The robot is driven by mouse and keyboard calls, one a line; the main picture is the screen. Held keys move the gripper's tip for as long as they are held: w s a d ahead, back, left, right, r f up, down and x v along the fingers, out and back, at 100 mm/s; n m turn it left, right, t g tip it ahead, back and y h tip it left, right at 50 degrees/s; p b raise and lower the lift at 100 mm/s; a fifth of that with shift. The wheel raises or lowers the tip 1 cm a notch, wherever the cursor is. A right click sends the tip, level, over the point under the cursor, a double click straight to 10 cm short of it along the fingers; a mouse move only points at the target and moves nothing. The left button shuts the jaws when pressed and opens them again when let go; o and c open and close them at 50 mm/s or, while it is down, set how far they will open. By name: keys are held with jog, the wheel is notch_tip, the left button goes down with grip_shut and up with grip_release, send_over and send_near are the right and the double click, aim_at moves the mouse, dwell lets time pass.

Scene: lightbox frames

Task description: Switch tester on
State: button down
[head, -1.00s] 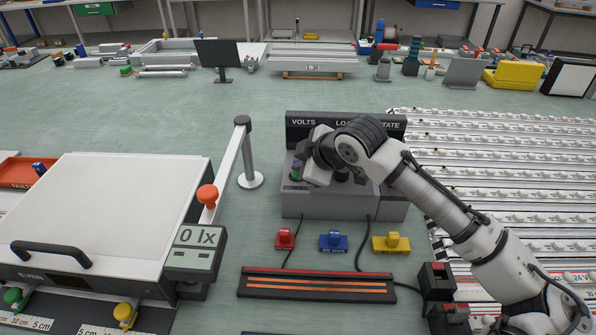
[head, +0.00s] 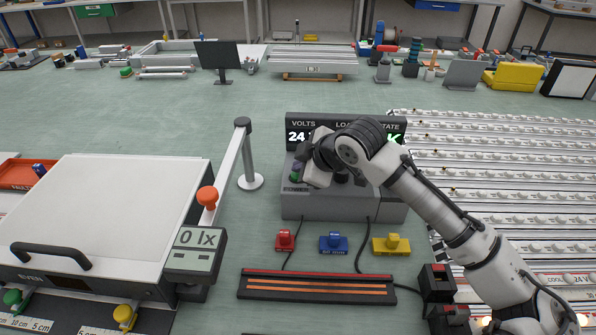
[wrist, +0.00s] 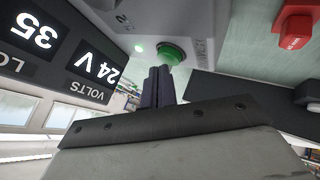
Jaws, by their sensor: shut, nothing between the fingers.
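The tester (head: 325,206) is a grey box with a dark display strip on top, in the middle of the head view. The display (wrist: 97,66) is lit and reads 24 V under VOLTS in the wrist view, with 35 beside it. A green button (wrist: 173,53) sits on the tester's face, with a small green light (wrist: 138,48) glowing beside it. My gripper (wrist: 158,84) is shut and empty, its dark fingertips right at the green button. I cannot tell whether they touch it. My arm hides part of the tester and display in the head view.
Red (head: 285,240), blue (head: 333,242) and yellow (head: 392,244) knobbed blocks stand in front of the tester, beyond a dark striped bar (head: 318,285). A white box with a 0 lx meter (head: 196,240) is at left. Rows of light strips (head: 500,185) fill the right.

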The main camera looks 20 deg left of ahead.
jog(key=shift+r, duration=0.1)
jog(key=shift+r+p, duration=2.25)
jog(key=shift+r, duration=0.65)
